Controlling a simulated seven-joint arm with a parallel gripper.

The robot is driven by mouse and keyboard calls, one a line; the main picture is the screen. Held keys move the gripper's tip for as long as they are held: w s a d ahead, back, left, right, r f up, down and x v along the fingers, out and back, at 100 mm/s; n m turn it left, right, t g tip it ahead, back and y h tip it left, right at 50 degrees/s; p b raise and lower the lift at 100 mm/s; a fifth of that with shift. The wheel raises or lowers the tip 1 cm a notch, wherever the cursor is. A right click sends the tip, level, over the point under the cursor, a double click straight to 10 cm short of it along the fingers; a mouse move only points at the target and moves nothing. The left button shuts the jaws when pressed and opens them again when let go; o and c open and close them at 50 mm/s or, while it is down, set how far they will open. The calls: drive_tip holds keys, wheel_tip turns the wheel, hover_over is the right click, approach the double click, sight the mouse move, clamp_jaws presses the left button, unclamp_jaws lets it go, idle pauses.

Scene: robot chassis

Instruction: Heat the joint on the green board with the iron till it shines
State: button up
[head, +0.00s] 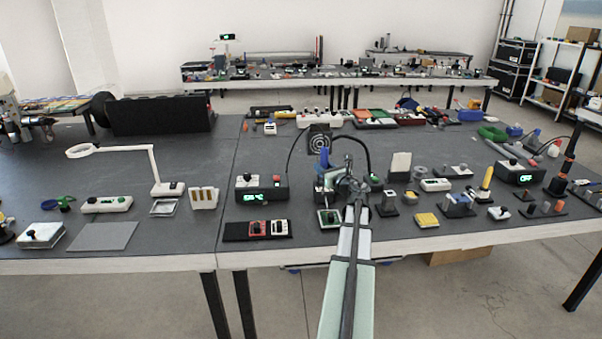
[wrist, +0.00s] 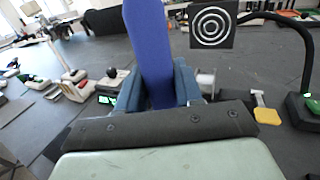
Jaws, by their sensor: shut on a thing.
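My gripper (head: 340,183) is at the front middle of the bench in the head view. In the wrist view my gripper (wrist: 168,88) is shut on the blue handle of the iron (wrist: 148,40), which stands up between the fingers. The blue handle of the iron (head: 323,158) also shows in the head view; its tip is hidden. The small green board (head: 328,217) lies near the bench's front edge, just below and left of my gripper. Its joint is too small to judge for shine. The wrist view does not clearly show the board.
A ringed black target (head: 319,140) stands behind. Small parts, including a yellow block (head: 427,219), crowd the right.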

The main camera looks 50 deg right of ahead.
drive_tip(key=shift+s+d+r+h, duration=0.2)
drive_tip(key=shift+s+d+h, duration=0.1)
drive_tip(key=shift+s+d, duration=0.6)
drive_tip(key=shift+f, duration=0.1)
wheel_tip(320, 180, down, 8)
idle(0.5)
drive_tip(key=shift+f, duration=0.35)
idle(2.1)
wheel_tip(320, 180, up, 8)
drive_tip(key=shift+f, duration=0.2)
idle(0.5)
drive_tip(key=shift+a, duration=0.1)
